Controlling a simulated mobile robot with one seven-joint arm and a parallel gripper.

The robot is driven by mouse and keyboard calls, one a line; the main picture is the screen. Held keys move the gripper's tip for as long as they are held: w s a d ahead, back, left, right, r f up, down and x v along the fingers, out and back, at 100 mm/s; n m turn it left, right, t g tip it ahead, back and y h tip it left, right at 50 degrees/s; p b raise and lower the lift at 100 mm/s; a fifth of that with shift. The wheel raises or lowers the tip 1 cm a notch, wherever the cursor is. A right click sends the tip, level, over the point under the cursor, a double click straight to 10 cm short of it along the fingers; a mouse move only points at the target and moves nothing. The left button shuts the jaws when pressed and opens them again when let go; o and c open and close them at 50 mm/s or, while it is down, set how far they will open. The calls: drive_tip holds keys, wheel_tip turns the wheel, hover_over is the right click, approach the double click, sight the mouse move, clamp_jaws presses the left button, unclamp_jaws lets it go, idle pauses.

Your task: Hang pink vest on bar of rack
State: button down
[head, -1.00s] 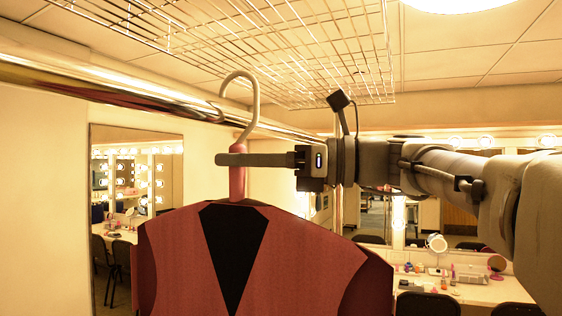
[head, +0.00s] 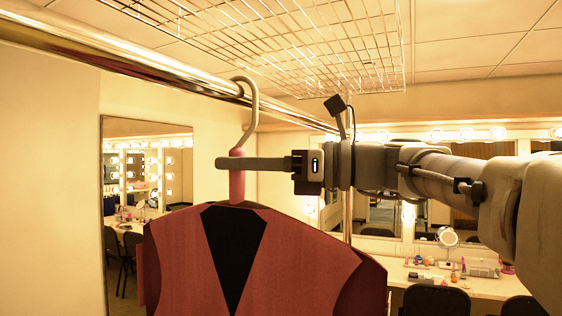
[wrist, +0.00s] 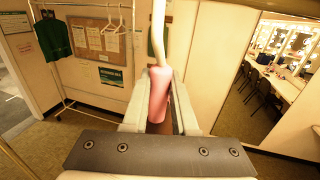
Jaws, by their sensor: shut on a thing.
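The pink vest (head: 295,255) with a black front panel hangs from a hanger with a pale hook (head: 252,112) and a pink neck. My gripper (head: 237,164) is shut on the pink neck, which also shows between the fingers in the wrist view (wrist: 159,95). The bar (head: 170,72) of the rack is a shiny metal rail running from the upper left toward the back. The hook's open end overlaps the bar in the head view; I cannot tell whether it touches the bar. The vest hangs upright below my gripper and its lower part is out of frame.
A wire grid shelf (head: 290,40) is above the bar. A mirror (head: 150,210) stands on the left wall. A counter with small items (head: 470,280) and chairs is at the back right. The wrist view shows another rack with a green garment (wrist: 55,38).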

unclamp_jaws()
idle(0.5)
drive_tip(key=shift+d, duration=0.15)
drive_tip(key=s+d+p, duration=0.1)
drive_tip(key=d+p, duration=0.2)
drive_tip(key=d, duration=0.8)
drive_tip(key=shift+s+d, duration=0.3)
drive_tip(key=shift+d, duration=0.05)
idle(0.7)
